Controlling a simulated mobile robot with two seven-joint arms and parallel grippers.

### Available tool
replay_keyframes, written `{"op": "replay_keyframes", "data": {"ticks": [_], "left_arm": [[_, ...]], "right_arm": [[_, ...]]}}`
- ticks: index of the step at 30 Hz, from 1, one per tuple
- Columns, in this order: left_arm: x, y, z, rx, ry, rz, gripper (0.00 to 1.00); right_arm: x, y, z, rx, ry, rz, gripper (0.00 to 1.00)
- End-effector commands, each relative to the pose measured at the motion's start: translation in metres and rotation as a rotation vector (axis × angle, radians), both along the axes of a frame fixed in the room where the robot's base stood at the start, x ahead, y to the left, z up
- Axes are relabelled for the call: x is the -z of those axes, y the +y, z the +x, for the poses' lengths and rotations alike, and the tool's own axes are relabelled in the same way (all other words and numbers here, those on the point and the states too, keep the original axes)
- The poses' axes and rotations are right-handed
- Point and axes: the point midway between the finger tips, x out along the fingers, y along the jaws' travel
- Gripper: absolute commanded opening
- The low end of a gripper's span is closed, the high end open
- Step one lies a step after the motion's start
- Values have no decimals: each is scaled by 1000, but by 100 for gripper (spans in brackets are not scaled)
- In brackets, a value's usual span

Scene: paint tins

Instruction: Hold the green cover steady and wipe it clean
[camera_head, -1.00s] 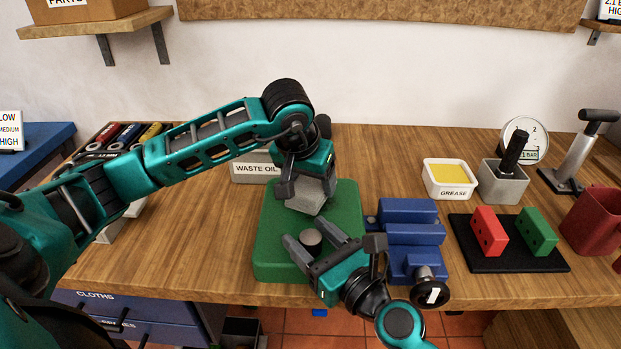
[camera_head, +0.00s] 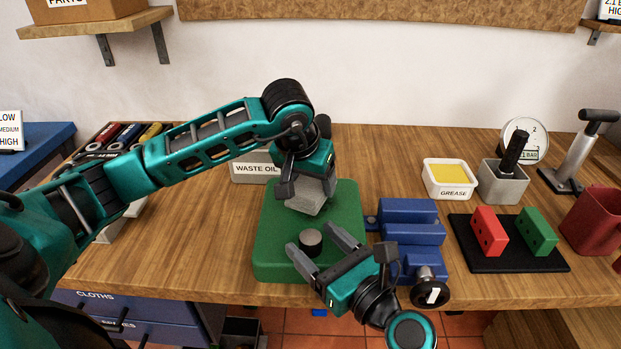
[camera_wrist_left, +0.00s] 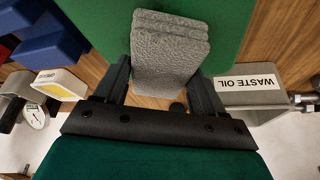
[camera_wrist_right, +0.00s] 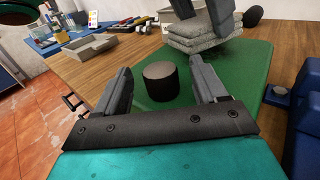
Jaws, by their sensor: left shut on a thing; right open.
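The green cover (camera_head: 345,210) lies flat on the bench, with a short dark knob (camera_head: 311,241) standing on its near part. My left gripper (camera_head: 300,188) is shut on a grey folded cloth (camera_head: 309,199) over the far part of the cover; the cloth also shows between the fingers in the left wrist view (camera_wrist_left: 170,52). My right gripper (camera_head: 322,250) is open, its fingers on either side of the knob. In the right wrist view the knob (camera_wrist_right: 160,82) stands between the two fingers, apart from both.
A blue vise (camera_head: 410,235) stands just right of the cover. A waste oil box (camera_head: 250,174) is behind it. A grease tub (camera_head: 449,178), a black mat (camera_head: 508,262) with red and green blocks, and a red mug (camera_head: 592,222) are further right.

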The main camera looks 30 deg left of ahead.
Motion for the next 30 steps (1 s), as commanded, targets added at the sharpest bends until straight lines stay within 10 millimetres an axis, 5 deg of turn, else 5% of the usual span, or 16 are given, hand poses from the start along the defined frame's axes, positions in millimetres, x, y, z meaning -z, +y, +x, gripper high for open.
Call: {"op": "replay_keyframes", "data": {"ticks": [30], "left_arm": [[0,0,0,0,0,0,45]], "right_arm": [[0,18,6,0,0,1,71]]}}
